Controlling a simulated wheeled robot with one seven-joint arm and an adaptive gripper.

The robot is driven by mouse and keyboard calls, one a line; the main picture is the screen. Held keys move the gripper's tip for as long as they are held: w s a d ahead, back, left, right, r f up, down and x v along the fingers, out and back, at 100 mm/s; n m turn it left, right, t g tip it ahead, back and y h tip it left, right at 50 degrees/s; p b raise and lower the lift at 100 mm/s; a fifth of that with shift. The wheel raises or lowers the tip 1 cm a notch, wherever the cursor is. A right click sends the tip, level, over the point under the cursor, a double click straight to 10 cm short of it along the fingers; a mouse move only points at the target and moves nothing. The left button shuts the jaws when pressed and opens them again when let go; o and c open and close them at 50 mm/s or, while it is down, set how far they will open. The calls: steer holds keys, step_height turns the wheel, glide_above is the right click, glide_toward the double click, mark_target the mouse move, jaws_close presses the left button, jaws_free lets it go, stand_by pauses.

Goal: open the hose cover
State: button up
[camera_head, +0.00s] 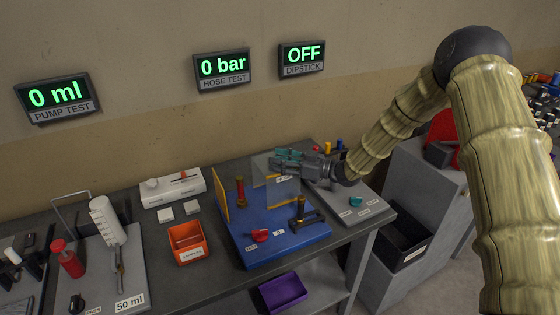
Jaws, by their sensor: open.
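The hose test stand is a blue base (258,245) on the dark table. A clear, see-through hose cover (284,190) stands upright over it, with a yellow panel (221,193) at its left. My gripper (278,163) reaches in from the right, at the top of the clear cover. Its fingers point left and are open with nothing seen between them. I cannot tell whether they touch the cover. A red-and-brass fitting (240,192) stands behind the clear sheet.
An orange bin (187,243) and a white device (173,188) stand left of the blue base. A grey board (355,203) lies to its right. A purple bin (283,292) is on the lower shelf. The hose display (223,66) reads 0 bar.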

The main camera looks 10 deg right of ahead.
steer(key=shift+d, duration=0.1)
steer(key=v, duration=1.2)
steer(key=shift+f, duration=0.1)
